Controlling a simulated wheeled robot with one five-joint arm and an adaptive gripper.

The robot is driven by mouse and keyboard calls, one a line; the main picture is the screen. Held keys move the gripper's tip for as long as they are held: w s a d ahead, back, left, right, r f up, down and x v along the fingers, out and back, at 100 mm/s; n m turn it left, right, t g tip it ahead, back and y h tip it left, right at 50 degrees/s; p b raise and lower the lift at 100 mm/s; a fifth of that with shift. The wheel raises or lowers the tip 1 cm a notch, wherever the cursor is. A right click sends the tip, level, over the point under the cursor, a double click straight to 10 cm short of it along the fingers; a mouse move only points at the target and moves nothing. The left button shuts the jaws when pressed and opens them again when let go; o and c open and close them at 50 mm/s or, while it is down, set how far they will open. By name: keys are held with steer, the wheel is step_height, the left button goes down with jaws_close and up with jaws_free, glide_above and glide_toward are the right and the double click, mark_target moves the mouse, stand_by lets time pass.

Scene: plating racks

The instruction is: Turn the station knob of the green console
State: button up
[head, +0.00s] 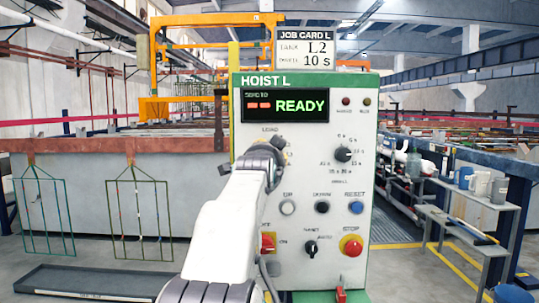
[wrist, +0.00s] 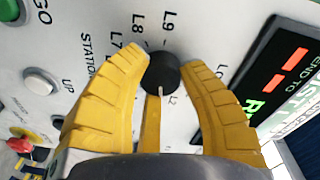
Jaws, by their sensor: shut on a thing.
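The console (head: 330,225) with a green frame and "HOIST L" header faces me in the head view. In the wrist view the black round station knob (wrist: 160,72) sits between the yellow fingers of my gripper (wrist: 163,76), which are shut on it. Labels L7, L8 and L9 show around it, and a pale pointer line on it points down in the picture. In the head view my arm and gripper (head: 279,145) cover the station knob. The display (head: 286,106) reads READY with two red dashes under "SEND TO". The job card (head: 305,48) reads L2, 10 s.
A second black knob (head: 343,154), the DWELL dial, is right of my gripper. Below are UP, DOWN (head: 322,207) and RESET buttons, a selector and a red STOP button (head: 351,246). A bench with containers (head: 480,190) stands right; wire racks (head: 140,215) hang left.

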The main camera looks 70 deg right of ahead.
steer(key=shift+w+m, duration=0.15)
steer(key=shift+m, duration=0.95)
steer(key=o, duration=0.7)
steer(key=shift+o, duration=1.4)
steer(key=shift+w, duration=0.2)
steer(key=shift+o, duration=1.2)
steer(key=shift+s, duration=0.1)
steer(key=v, duration=1.2)
